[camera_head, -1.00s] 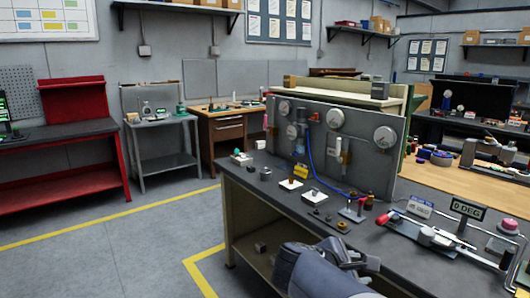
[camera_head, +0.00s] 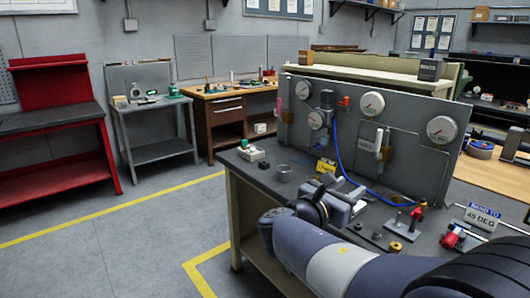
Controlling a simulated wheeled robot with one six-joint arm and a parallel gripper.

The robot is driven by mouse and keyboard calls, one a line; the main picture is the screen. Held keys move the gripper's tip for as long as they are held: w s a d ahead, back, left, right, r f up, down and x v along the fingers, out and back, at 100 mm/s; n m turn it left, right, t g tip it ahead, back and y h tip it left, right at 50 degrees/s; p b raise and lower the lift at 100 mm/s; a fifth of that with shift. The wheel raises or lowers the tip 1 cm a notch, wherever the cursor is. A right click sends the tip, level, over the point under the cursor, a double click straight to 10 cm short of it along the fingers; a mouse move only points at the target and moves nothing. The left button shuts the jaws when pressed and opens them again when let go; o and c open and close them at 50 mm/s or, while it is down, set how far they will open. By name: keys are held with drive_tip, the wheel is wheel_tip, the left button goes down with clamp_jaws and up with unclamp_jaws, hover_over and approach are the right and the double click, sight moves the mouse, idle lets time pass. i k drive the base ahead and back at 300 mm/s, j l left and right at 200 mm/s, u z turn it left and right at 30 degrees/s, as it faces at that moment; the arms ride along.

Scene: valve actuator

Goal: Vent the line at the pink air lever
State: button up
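A small upright pink piece (camera_head: 278,90) shows at the left edge of the grey gauge panel (camera_head: 410,160); it looks like the pink air lever, but it is too small to tell its position. A small red handle (camera_head: 345,101) sits beside the regulator (camera_head: 326,99) near the panel's top. A blue hose (camera_head: 340,160) runs down from there to the bench. My gripper (camera_head: 337,184) is above the bench top, in front of the panel, below and right of the pink piece and apart from it. Its fingers are seen at an angle and their gap is unclear.
Open floor lies to the left of the bench.

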sight(279, 104)
drive_tip(key=i+j+z, duration=0.2)
drive_tip(key=i+j, duration=0.5)
drive_tip(key=i, duration=0.2)
drive_tip(key=i+j+z, duration=0.2)
drive_tip(key=i+j, duration=0.65)
drive_tip(key=i+j+z, duration=0.2)
drive_tip(key=i+j, duration=0.65)
drive_tip(key=j, duration=0.15)
